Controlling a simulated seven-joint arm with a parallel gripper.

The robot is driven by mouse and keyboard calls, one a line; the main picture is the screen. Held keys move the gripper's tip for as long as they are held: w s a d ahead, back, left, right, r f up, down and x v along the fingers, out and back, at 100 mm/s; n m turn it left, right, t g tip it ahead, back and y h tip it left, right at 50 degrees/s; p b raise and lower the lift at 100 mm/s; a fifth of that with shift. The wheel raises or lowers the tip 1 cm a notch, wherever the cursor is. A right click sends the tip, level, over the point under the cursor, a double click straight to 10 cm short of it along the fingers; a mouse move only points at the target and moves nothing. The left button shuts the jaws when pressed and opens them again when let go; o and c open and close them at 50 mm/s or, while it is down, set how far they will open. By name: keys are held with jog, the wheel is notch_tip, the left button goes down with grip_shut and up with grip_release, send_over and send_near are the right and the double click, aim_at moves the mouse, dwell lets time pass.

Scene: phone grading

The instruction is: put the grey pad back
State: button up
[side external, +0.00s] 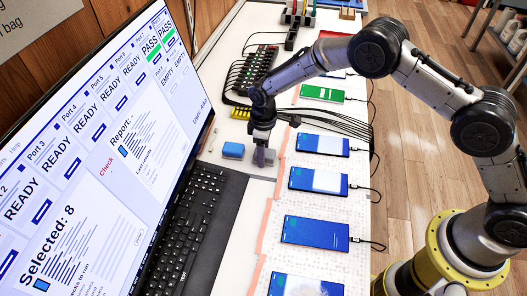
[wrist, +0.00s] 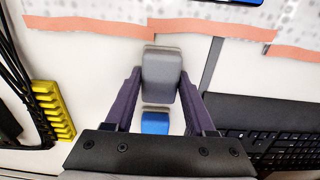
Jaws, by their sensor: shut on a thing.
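The grey pad (wrist: 162,72) is a small rounded block between the two fingers of my gripper (wrist: 160,100) in the wrist view. My gripper is shut on it. In the side view my gripper (side external: 263,158) points down at the white table, just right of a small blue block (side external: 233,150). The pad is mostly hidden there by the fingers, and I cannot tell whether it touches the table. In the wrist view the blue block (wrist: 155,122) shows below the pad, nearer the gripper's body.
Several phones, one of them a blue-screened phone (side external: 315,233), lie cabled on a speckled mat (side external: 270,262) with pinkish edges. A black keyboard (side external: 190,225) and large monitor (side external: 90,130) stand left. A yellow rack (wrist: 52,110) and black cables (wrist: 22,70) lie nearby.

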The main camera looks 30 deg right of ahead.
jog(key=o, duration=1.3)
jog(key=shift+f, duration=0.1)
jog(key=s+d+r+m+t, duration=0.1)
jog(key=s+d+r, duration=0.1)
jog(key=r, duration=0.6)
jog(key=s+d+r+m, duration=0.1)
jog(key=s+d+r, duration=0.1)
jog(key=r, duration=0.6)
jog(key=s+d+r+t, duration=0.1)
jog(key=s+d+r, duration=0.15)
jog(key=r, duration=0.65)
jog(key=s+d+r+m+t, duration=0.1)
jog(key=s+d+r+m, duration=0.2)
jog(key=s+d+r, duration=0.4)
jog(key=s+d+m+t, duration=0.1)
jog(key=s, duration=0.6)
jog(key=s+d+m, duration=0.1)
jog(key=s+d, duration=0.1)
jog(key=s, duration=0.4)
jog(key=s+d+f+m+t, duration=0.1)
jog(key=s+m, duration=0.1)
jog(key=s, duration=0.5)
jog(key=shift+s+d+t, duration=0.25)
jog(key=shift+s+t, duration=0.05)
